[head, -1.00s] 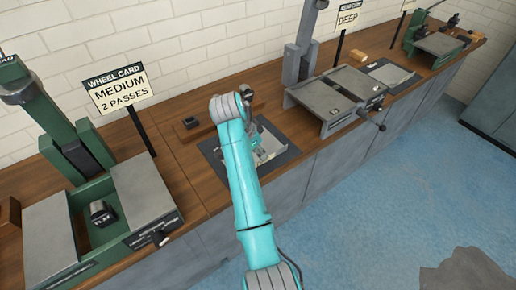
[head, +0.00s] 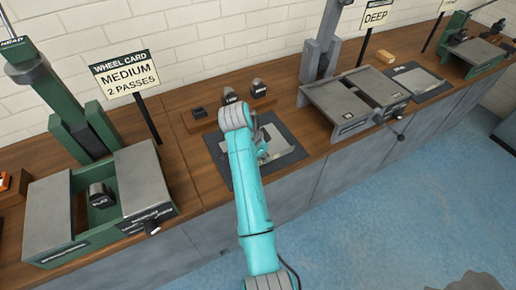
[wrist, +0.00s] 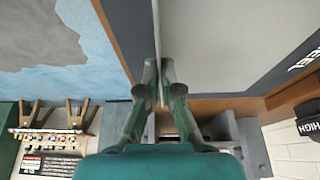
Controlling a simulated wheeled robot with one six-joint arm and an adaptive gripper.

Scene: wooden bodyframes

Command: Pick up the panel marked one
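A pale grey panel (head: 276,143) lies on or just above a dark mat (head: 292,157) on the wooden bench; my arm hides much of it. I cannot read a number on it. In the wrist view a broad pale grey surface (wrist: 225,45) fills the upper right, and its left edge runs down to my fingertips. My gripper (wrist: 158,66) has its fingers close together at that edge. Whether they are clamped on it cannot be made out. In the head view my gripper is mostly hidden behind my arm.
A green machine (head: 119,196) stands at the left, a grey machine (head: 349,103) at the right. Behind the mat are a small dark block (head: 199,112) and two dark labelled weights (head: 258,88). A wheel card sign (head: 124,75) reads MEDIUM, 2 PASSES. Blue floor lies in front.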

